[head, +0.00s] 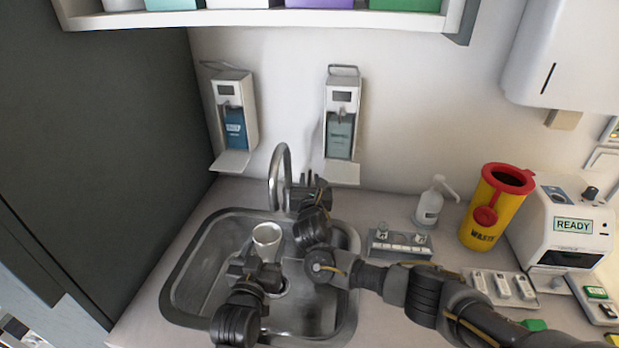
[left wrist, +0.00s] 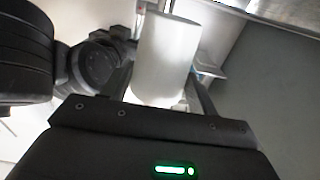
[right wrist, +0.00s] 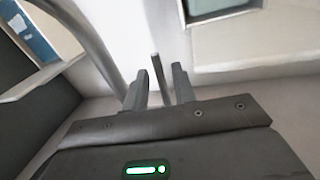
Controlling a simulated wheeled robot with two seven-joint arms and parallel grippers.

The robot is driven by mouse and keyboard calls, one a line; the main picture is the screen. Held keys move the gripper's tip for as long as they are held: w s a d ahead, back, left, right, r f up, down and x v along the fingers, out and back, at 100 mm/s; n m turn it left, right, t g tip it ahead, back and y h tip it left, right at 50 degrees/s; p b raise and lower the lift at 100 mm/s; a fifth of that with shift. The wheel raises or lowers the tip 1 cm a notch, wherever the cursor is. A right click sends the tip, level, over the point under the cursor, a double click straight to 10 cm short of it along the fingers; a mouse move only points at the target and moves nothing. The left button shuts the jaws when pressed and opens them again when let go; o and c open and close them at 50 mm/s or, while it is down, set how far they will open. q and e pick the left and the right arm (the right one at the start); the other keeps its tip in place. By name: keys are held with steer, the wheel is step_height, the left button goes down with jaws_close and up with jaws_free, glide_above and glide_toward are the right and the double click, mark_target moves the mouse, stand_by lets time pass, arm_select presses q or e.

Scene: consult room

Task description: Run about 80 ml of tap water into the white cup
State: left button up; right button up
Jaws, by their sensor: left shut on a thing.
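The white cup (head: 267,235) is upright over the sink, its open top showing in the head view. My left gripper (head: 262,258) is shut on the cup, which stands between its fingers in the left wrist view (left wrist: 167,55). The chrome tap (head: 281,160) arches over the sink, with its spout end just above the cup's far rim. I see no clear water stream, and the cup's water level cannot be made out. My right gripper (head: 306,186) is at the tap's side. In the right wrist view a thin dark lever (right wrist: 160,78) stands between its parted fingers.
The steel sink (head: 190,283) surrounds the cup and left gripper. Two wall dispensers (head: 232,120) hang behind. To the right stand a pump bottle (head: 430,206), a small rack (head: 400,243), a yellow waste bin (head: 486,215) and a white device (head: 572,225). My right forearm crosses the counter.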

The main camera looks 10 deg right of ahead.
steer(key=shift+w+d, duration=0.15)
steer(key=shift+w, duration=0.85)
jaws_close()
